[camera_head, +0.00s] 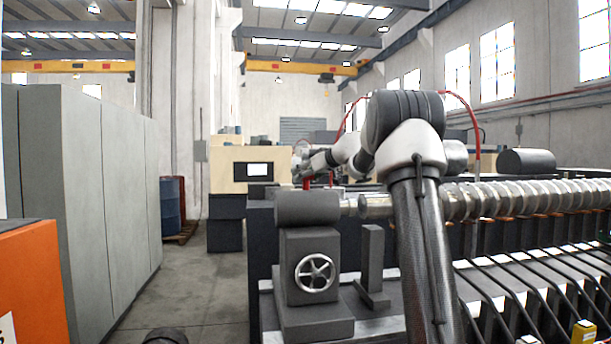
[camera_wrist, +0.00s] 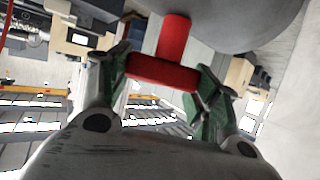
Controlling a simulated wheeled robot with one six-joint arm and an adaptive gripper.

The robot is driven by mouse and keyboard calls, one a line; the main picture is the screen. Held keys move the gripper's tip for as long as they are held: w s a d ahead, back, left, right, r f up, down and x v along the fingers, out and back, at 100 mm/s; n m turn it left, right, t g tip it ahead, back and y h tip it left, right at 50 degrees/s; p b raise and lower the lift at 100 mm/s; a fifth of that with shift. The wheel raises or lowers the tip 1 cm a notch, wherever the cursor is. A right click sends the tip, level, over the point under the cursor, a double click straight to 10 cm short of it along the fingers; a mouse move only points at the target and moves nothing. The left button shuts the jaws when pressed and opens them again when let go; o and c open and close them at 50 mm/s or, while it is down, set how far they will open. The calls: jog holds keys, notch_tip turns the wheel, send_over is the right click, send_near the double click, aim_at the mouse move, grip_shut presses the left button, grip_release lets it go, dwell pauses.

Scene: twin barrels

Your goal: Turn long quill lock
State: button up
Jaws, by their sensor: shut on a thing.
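The long quill lock (camera_wrist: 163,71) is a red T-shaped handle in the wrist view. Its stem runs up to a rounded dark grey housing (camera_wrist: 228,18), and its crossbar lies between my fingers. My gripper (camera_wrist: 164,76) has green-padded fingers, one at each end of the crossbar, shut on it. In the head view, my arm reaches over the machine, and my gripper (camera_head: 305,167) is small and partly hidden above the grey cylindrical housing (camera_head: 307,208). A bit of red shows there, but I cannot make out the lock's shape.
A silver handwheel (camera_head: 315,272) sits on the front of the machine block. A ribbed metal barrel (camera_head: 540,197) runs right above dark slanted bars. Grey cabinets (camera_head: 90,190) and an orange box (camera_head: 35,280) stand left.

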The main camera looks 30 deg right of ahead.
jog(key=n+g+y, duration=0.1)
jog(key=n+y, duration=0.1)
jog(key=n+g+y, duration=0.1)
jog(key=n+y, duration=0.1)
jog(key=shift+d+f+n+g+y, duration=0.15)
jog(key=shift+f+n+g+y, duration=0.05)
jog(key=shift+n+g+y, duration=0.9)
jog(key=shift+n+y, duration=0.1)
jog(key=shift+n, duration=0.1)
jog(key=shift+r+n+g+y, duration=0.3)
jog(key=shift+n+g+y, duration=0.3)
jog(key=shift+n+g, duration=0.15)
jog(key=shift+s+f+n+g, duration=0.1)
jog(key=shift+n+g, duration=0.15)
jog(key=shift+n, duration=0.2)
jog(key=o, duration=1)
jog(key=shift+y, duration=0.3)
jog(key=shift+r+m+t, duration=0.2)
jog(key=shift+m+t, duration=0.2)
jog(key=shift+m, duration=0.1)
